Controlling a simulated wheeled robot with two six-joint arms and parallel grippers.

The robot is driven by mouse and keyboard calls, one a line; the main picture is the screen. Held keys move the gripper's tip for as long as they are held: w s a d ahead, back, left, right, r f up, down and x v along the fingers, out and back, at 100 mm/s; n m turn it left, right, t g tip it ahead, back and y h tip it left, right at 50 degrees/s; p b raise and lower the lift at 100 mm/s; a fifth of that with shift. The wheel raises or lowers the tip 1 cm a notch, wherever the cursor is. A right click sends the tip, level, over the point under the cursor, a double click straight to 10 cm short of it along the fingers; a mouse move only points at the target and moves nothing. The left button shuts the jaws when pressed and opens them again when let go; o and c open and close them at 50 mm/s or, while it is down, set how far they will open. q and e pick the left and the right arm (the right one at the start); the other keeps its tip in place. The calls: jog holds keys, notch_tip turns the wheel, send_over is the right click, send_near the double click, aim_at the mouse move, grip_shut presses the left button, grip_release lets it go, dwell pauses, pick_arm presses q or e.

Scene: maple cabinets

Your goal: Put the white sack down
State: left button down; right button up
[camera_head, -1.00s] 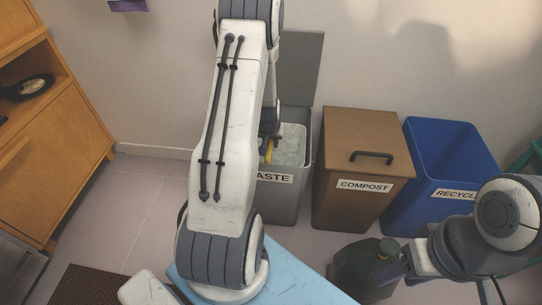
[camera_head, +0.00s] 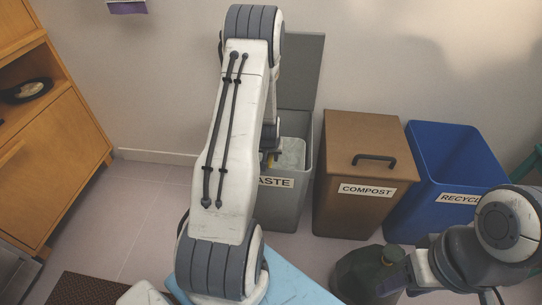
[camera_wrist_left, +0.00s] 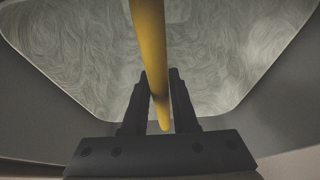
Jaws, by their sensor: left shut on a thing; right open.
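The white sack (camera_head: 291,153) is inside the grey waste bin (camera_head: 283,208), its pale, swirled top below the rim. In the left wrist view, the sack's top (camera_wrist_left: 225,50) fills the space between dark bin walls. A yellow bar or strap (camera_wrist_left: 150,35) rises over it and passes between the fingers of my left gripper (camera_wrist_left: 160,98), which is shut on it. In the head view, my left gripper (camera_head: 268,155) is mostly hidden behind my arm, at the bin's mouth. My right gripper (camera_head: 402,284) is open beside a dark green jug (camera_head: 358,273). The sack's underside is hidden.
The waste bin's lid (camera_head: 300,70) stands open against the wall. A brown compost bin (camera_head: 355,215) with its lid shut and an open blue recycling bin (camera_head: 425,200) stand to the right. A wooden cabinet (camera_head: 60,150) is at the left. A light blue surface (camera_head: 300,288) lies in front.

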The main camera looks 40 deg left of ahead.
pick_arm(q)
jog(key=c, duration=0.7)
grip_release()
